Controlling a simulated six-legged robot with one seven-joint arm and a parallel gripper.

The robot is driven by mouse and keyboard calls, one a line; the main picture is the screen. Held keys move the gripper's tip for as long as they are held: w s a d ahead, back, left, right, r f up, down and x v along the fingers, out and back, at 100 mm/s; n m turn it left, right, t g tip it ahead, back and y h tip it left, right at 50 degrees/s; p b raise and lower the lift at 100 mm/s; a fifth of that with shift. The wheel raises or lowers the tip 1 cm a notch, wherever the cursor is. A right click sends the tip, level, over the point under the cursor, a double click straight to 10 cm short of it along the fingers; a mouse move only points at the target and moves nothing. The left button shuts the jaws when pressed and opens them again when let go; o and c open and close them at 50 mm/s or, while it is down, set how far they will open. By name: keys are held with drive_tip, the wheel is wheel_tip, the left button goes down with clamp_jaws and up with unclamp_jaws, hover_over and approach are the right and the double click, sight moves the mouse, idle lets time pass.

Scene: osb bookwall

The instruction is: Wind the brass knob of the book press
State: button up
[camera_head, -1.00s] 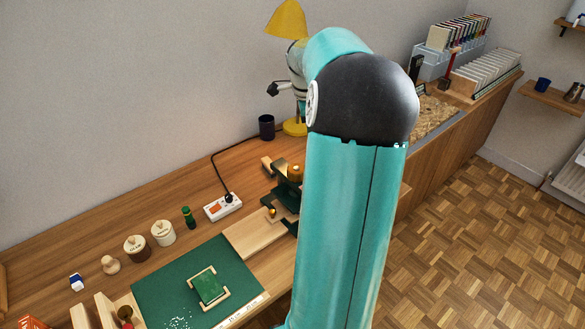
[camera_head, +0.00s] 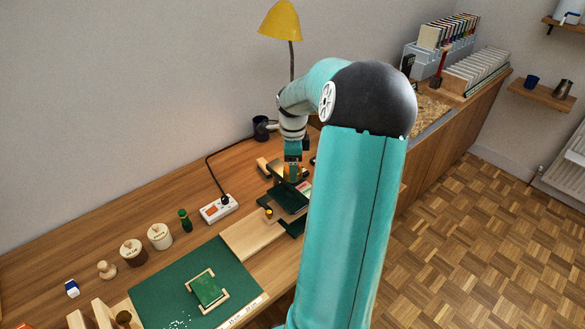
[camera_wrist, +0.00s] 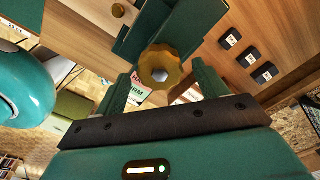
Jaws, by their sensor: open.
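The brass knob (camera_wrist: 160,67) shows in the wrist view as a scalloped ring with a pale centre, at the top of the green book press (camera_wrist: 136,45). My gripper (camera_wrist: 162,85) is open, with one green finger on each side of the knob, a little short of it or around it; I cannot tell whether they touch. In the head view the press (camera_head: 285,198) stands on the bench, and my gripper (camera_head: 293,168) points down over it. My wrist and fingers partly hide the knob there.
A power strip (camera_head: 219,208) with a black cable lies left of the press. Jars stand along the wall.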

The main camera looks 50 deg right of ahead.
drive_tip(key=shift+f, duration=0.85)
drive_tip(key=c, duration=1)
drive_tip(key=shift+n, duration=0.4)
drive_tip(key=n, duration=0.4)
drive_tip(key=shift+r, duration=0.1)
drive_tip(key=shift+n, duration=2.2)
